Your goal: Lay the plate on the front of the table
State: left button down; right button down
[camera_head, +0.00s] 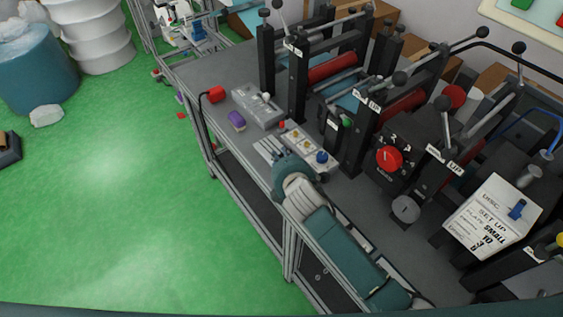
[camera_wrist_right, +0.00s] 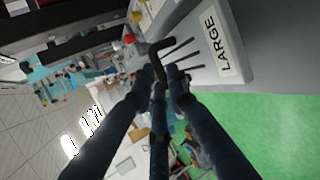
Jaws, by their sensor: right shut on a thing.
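The plate (camera_wrist_right: 208,62) is a light grey piece with dark slots and a "LARGE" label in the right wrist view. A black bent handle (camera_wrist_right: 158,48) stands at its slotted end, between the fingertips of my right gripper (camera_wrist_right: 164,80). The gripper is shut on this handle, which looks joined to the plate. In the head view my right gripper (camera_head: 278,163) is over the table's (camera_head: 218,62) front edge. A pale slotted piece (camera_head: 267,149), probably the plate, shows just past it. Whether it touches the tabletop is unclear. My left gripper is out of view.
A control panel (camera_head: 308,148) with a blue knob lies close to my right gripper. Black posts with levers (camera_head: 298,80) crowd the table's back. Green floor (camera_head: 120,200) is open in front.

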notch_tip(320, 180, down, 2)
jog(key=shift+f, duration=0.25)
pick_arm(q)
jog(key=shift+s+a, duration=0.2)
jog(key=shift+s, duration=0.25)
pick_arm(e)
jog(key=shift+f, duration=0.3)
jog(key=c, duration=1.7)
grip_release()
jog(key=shift+f, duration=0.1)
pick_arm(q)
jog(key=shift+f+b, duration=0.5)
pick_arm(e)
jog(key=v, duration=1.2)
